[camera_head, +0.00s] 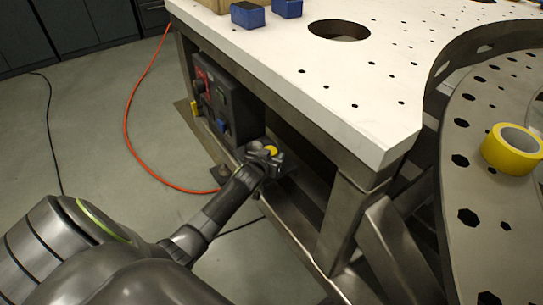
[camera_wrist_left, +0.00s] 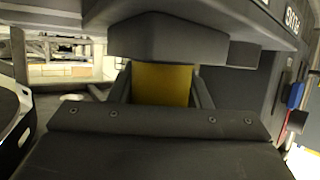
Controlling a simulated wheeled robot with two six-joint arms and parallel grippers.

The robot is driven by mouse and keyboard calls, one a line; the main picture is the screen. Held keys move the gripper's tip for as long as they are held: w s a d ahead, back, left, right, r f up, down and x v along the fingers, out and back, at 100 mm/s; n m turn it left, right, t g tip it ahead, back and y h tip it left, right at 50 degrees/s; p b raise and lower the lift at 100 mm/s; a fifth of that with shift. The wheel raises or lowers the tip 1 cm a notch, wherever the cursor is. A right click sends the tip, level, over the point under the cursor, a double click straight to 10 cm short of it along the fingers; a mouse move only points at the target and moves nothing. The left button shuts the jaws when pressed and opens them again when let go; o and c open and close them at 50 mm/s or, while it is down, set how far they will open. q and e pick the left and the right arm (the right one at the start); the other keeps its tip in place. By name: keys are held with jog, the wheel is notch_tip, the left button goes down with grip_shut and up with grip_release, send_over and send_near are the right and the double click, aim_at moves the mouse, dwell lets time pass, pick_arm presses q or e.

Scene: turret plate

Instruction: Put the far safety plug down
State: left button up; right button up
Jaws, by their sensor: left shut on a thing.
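A yellow piece that looks like the safety plug (camera_head: 271,150) is in my left gripper (camera_head: 266,160), low beside the table's side and just below the dark control box (camera_head: 232,100). In the left wrist view the yellow plug (camera_wrist_left: 162,85) sits between the two fingers of my left gripper (camera_wrist_left: 161,92), which is shut on it. The plug's far end is hidden by a dark block above it. The control box has a red panel and small yellow and blue parts on it. My right gripper is not in view.
The white perforated table top (camera_head: 290,60) overhangs the box and gripper. Metal legs and a lower beam (camera_head: 290,225) stand close by. Two blue blocks (camera_head: 247,14) and a yellow tape roll (camera_head: 498,150) lie above. An orange cable (camera_head: 128,125) runs over the open floor.

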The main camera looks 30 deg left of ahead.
pick_arm(q)
jog(key=shift+f, duration=0.15)
jog(key=o, duration=1.1)
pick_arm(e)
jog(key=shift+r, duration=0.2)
pick_arm(q)
jog(key=shift+s+r, duration=0.1)
jog(key=shift+r, duration=0.15)
jog(key=p+v, duration=0.3)
jog(key=v, duration=0.9)
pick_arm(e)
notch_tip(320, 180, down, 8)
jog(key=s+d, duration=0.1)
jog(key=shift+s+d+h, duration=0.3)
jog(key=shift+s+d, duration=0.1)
